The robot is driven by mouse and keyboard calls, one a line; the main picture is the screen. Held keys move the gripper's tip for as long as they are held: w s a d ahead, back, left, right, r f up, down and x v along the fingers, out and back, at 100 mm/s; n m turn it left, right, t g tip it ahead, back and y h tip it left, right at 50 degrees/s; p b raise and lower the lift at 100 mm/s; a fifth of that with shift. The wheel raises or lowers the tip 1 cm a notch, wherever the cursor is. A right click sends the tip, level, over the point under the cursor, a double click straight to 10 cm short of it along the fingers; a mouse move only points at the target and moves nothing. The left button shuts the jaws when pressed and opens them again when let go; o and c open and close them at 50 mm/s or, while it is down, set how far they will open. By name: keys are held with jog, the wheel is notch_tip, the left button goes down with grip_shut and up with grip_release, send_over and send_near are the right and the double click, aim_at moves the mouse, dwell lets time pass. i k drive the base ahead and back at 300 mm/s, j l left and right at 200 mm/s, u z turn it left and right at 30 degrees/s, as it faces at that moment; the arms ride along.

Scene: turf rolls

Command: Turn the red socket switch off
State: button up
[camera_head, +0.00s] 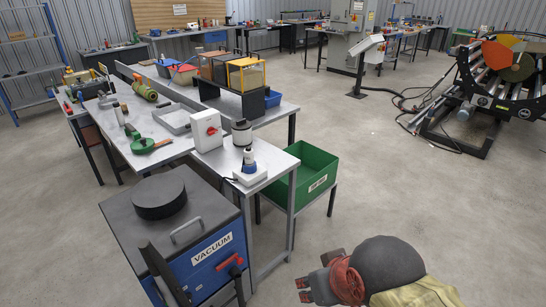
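A white box with a round red knob (211,131) stands upright on the grey metal table, near its front right. To its lower right, a low white socket block (249,175) lies at the table corner, with a dark and white upright item on it. Any small red switch on that block is too small to tell. My gripper (304,290) is at the bottom, right of the blue vacuum cabinet and well apart from the table. Its two reddish fingertips show a gap, with nothing between them. My dark, rounded wrist hides part of the gripper.
The blue vacuum cabinet (209,257) with a red handle stands in front of the table. A green bin (305,178) stands right of the table.

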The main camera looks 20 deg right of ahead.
aim_at(210, 131)
jog(key=i+l+u, duration=0.4)
jog(key=i+l, duration=0.3)
jog(key=i+l+u, duration=0.25)
jog(key=l+u, duration=0.25)
jog(key=i+l+u, duration=0.15)
jog(key=l+u, duration=0.15)
jog(key=l, duration=0.15)
jog(key=l+u, duration=0.25)
jog(key=i+l, duration=0.05)
jog(key=l, duration=0.05)
